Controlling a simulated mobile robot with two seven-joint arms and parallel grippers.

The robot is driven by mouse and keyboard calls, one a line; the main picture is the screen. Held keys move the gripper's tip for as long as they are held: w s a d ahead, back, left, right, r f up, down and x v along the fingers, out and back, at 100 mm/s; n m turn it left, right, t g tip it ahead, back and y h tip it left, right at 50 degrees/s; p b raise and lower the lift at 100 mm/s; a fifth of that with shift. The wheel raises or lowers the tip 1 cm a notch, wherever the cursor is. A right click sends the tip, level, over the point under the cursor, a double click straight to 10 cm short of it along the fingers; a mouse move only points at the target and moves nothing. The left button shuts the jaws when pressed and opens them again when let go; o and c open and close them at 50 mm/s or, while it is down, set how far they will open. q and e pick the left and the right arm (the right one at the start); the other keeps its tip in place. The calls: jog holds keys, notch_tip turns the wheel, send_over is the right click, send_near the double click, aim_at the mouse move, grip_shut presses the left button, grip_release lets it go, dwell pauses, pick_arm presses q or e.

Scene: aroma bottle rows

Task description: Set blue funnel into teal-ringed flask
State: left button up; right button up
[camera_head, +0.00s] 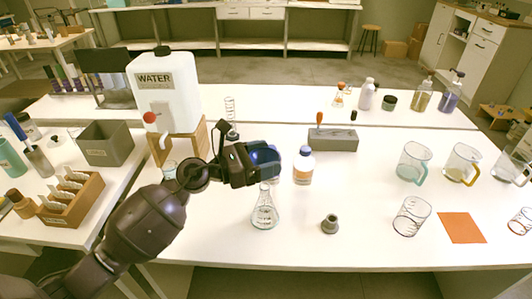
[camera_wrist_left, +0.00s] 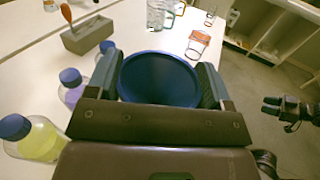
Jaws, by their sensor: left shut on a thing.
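My left gripper (camera_head: 262,163) is shut on the blue funnel (camera_head: 266,157), above the white table. In the left wrist view the funnel's wide round mouth (camera_wrist_left: 160,78) faces the camera, between the two fingers. A clear conical flask (camera_head: 264,213) with a faint teal tint stands upright on the table just below the gripper. The gripper covers the space by the flask's top, so I cannot tell whether the funnel touches it. The flask is hidden in the left wrist view. My right gripper (camera_wrist_left: 272,107) shows there, empty with its fingers apart, away from the table.
A blue-capped bottle (camera_head: 303,168) stands close right of the gripper. A water container (camera_head: 165,95) on a wooden stand is behind left. A small grey cup (camera_head: 330,225) is right of the flask. Beakers (camera_head: 414,163) and an orange mat (camera_head: 462,228) lie farther right. The front table edge is clear.

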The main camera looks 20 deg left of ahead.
pick_arm(q)
jog(key=shift+f+b, duration=0.35)
jog(key=shift+f, duration=0.85)
pick_arm(e)
jog(key=shift+w+a+f, duration=0.1)
jog(key=shift+w+f, duration=0.3)
jog(key=shift+w, duration=0.05)
jog(key=shift+s+f, duration=0.1)
jog(key=shift+s, duration=0.1)
jog(key=shift+a, duration=0.1)
jog(key=shift+d, duration=0.2)
pick_arm(q)
jog(key=shift+f, duration=0.15)
pick_arm(e)
jog(key=shift+a, duration=0.2)
pick_arm(q)
jog(key=shift+f+b, duration=0.65)
jog(key=shift+f, duration=0.05)
pick_arm(e)
jog(key=shift+s+d+f, duration=0.2)
jog(key=shift+s+f, duration=0.1)
jog(key=shift+f, duration=0.4)
pick_arm(q)
jog(key=shift+f+b, duration=0.4)
jog(key=shift+f, duration=0.2)
pick_arm(e)
jog(key=shift+s+a+f+g, duration=0.2)
jog(key=shift+f+g, duration=0.1)
jog(key=shift+f, duration=0.3)
